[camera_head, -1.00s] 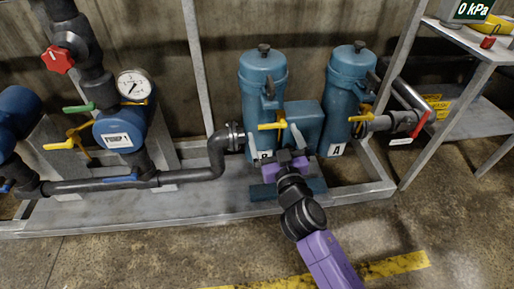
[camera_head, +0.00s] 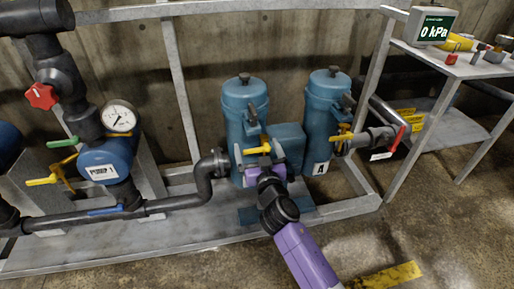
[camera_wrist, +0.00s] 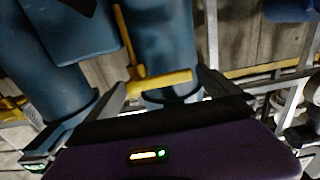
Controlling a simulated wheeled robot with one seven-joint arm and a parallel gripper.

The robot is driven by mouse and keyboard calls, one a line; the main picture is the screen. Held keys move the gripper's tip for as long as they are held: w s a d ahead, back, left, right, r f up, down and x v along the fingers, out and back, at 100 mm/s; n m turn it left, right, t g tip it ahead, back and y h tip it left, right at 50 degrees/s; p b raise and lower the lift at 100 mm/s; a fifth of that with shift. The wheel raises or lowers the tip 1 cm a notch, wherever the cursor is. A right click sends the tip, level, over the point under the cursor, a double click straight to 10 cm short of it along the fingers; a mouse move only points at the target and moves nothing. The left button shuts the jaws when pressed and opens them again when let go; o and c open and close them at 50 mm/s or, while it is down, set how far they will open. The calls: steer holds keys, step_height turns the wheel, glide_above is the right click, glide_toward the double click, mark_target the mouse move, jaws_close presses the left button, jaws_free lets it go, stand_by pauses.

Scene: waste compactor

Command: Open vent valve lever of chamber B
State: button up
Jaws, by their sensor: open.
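Chamber B (camera_head: 244,105) is the left of two upright teal cylinders in the head view; its label is hidden behind my gripper. A yellow lever (camera_head: 259,150) sticks out low on its front, roughly level. My gripper (camera_head: 257,154) is open in front of this lever, one finger on each side. In the wrist view the yellow lever (camera_wrist: 162,82) lies across the gap between the fingers (camera_wrist: 166,88), with a yellow stem running up from its left end. I cannot tell whether either finger touches it.
Chamber A (camera_head: 328,110) stands to the right with its own yellow lever (camera_head: 343,137) and a red-handled pipe. A dark pipe (camera_head: 205,185) runs left to the pump 1 unit (camera_head: 108,165). A metal shelf (camera_head: 455,65) at right carries a 0 kPa display (camera_head: 433,27).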

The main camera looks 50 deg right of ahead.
steer(key=c, duration=2)
steer(key=shift+f+n, duration=0.15)
steer(key=shift+n, duration=0.15)
steer(key=n, duration=0.1)
steer(key=f+n+b, duration=0.1)
steer(key=n, duration=0.3)
steer(key=f+n+b, duration=0.1)
steer(key=n, duration=0.2)
steer(key=shift+s+d+f, duration=0.1)
steer(key=shift+d+f, duration=0.05)
steer(key=n, duration=0.3)
steer(key=d+f+n+p, duration=0.1)
steer(key=n, duration=0.2)
steer(key=s+n, duration=0.1)
steer(key=n, duration=0.2)
steer(key=shift+s+d+f, duration=0.1)
steer(key=shift+d+f, duration=0.2)
steer(key=shift+d, duration=0.05)
steer(key=shift+n, duration=0.3)
